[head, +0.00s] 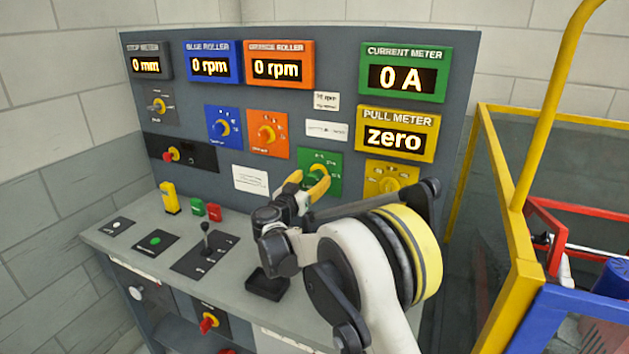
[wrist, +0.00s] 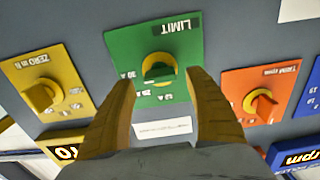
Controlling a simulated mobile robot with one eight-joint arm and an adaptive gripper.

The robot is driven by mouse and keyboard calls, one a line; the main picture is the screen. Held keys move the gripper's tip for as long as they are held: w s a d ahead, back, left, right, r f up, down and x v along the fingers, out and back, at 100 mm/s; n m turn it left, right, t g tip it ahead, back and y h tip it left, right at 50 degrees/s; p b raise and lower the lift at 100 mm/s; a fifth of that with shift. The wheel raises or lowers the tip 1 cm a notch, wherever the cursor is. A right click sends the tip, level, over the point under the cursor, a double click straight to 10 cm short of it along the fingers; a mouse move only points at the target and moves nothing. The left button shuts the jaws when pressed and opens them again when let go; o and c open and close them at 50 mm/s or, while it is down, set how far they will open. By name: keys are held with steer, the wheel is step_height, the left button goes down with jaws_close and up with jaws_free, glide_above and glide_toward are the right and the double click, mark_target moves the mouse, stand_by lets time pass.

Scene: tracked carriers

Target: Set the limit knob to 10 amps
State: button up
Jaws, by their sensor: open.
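In the head view the green plate (head: 334,161) is partly covered by my gripper. My gripper (head: 307,183) is open and empty, with its yellow fingers in front of the plate. In the wrist view my gripper's fingertips (wrist: 163,77) lie either side of the knob, with no clear contact.
An orange knob plate (head: 278,120) and a yellow knob plate (head: 376,168) flank the green one. The current meter (head: 403,55) reads 0 A. A joystick (head: 206,240) and small blocks stand on the console shelf (head: 130,240). A yellow-framed barrier (head: 500,250) is at right.

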steer(key=shift+x, duration=0.95)
steer(key=c, duration=1.2)
steer(key=shift+a+n, duration=0.1)
steer(key=shift+n, duration=0.3)
steer(key=n, duration=0.3)
steer(key=shift+n, duration=0.4)
steer(key=n, duration=0.4)
steer(key=shift+a, duration=0.15)
steer(key=n, duration=0.9)
steer(key=shift+w+f, duration=0.1)
steer(key=shift+f, duration=0.05)
